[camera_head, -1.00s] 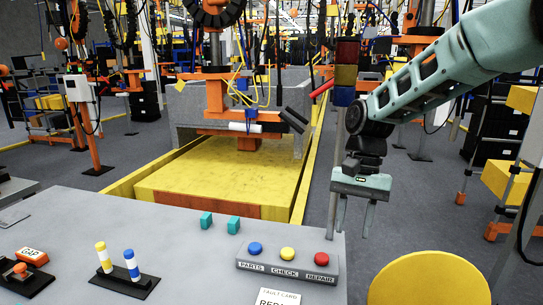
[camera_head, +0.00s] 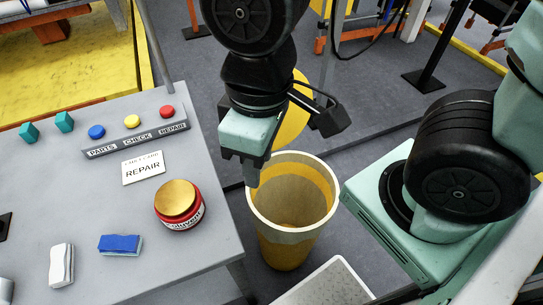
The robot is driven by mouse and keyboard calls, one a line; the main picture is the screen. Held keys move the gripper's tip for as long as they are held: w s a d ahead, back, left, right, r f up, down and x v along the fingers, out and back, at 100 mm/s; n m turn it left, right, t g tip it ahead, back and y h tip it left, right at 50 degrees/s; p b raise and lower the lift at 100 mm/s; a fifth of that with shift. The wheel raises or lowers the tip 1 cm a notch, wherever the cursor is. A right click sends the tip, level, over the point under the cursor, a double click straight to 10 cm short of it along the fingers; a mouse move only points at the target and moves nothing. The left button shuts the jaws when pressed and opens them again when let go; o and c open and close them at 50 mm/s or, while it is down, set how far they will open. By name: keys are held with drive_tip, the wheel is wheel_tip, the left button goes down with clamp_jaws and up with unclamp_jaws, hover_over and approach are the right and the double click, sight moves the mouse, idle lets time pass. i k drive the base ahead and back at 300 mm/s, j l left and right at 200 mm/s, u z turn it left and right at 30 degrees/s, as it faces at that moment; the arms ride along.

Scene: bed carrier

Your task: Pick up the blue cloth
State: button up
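The blue cloth (camera_head: 122,242) lies folded on the grey table near its front edge, blue on top with a pale lower edge. My gripper (camera_head: 240,168) points down beyond the table's right edge, above the bin's left rim. It is to the right of the cloth and well apart from it. Two fingers show with a gap between them, and nothing is seen held.
A white folded cloth (camera_head: 61,265) lies left of the blue one. A red can with a gold lid (camera_head: 178,204) stands to its upper right. A button panel (camera_head: 135,135) and a REPAIR card (camera_head: 143,168) lie farther back. A yellow-striped bin (camera_head: 284,238) stands beside the table.

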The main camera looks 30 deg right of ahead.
sight(111, 244)
drive_tip(key=k+l+z, duration=0.15)
drive_tip(key=k+z, duration=0.2)
drive_tip(key=u, duration=2.35)
drive_tip(key=k+l+u, duration=0.4)
drive_tip(key=l, duration=0.15)
drive_tip(key=k+l+u, duration=0.4)
drive_tip(key=k+l, duration=0.2)
